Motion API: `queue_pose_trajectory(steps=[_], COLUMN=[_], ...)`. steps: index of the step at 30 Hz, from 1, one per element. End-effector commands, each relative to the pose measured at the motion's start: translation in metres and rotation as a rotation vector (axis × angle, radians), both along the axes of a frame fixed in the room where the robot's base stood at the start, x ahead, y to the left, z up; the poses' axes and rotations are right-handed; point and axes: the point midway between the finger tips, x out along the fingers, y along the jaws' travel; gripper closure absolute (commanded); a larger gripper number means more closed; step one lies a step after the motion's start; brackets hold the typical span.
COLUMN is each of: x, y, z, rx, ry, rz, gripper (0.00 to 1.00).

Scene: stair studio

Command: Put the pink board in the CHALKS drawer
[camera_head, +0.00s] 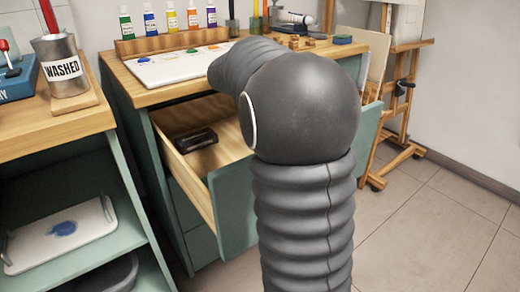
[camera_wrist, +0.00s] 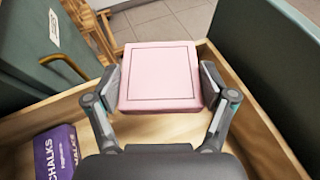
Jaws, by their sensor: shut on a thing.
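The pink board (camera_wrist: 160,72) is a flat, pale pink square with a thin dark outline on its face, seen in the wrist view. My gripper (camera_wrist: 161,86) is shut on it, one finger at each side edge. The board is over the open wooden drawer (camera_wrist: 150,128); I cannot tell how far above its floor. A purple box marked CHALKS (camera_wrist: 58,152) lies in the drawer at the lower left. In the head view an open drawer (camera_head: 198,205) shows with a dark box (camera_head: 195,138) inside. My arm hides the gripper and board there.
A desk top (camera_head: 150,95) with a white palette (camera_head: 175,68) and several paint bottles lies above the open drawer. An easel (camera_head: 400,110) stands at back right. Floor at right is clear.

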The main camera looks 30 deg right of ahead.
Motion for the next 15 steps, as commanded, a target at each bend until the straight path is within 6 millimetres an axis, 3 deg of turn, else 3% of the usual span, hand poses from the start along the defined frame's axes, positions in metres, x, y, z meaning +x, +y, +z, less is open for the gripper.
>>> queue_pose_trajectory(steps=[15], x=[0.000], y=[0.001], z=[-0.112], rx=[0.001], ry=[0.006], rz=[0.002], gripper=[0.50])
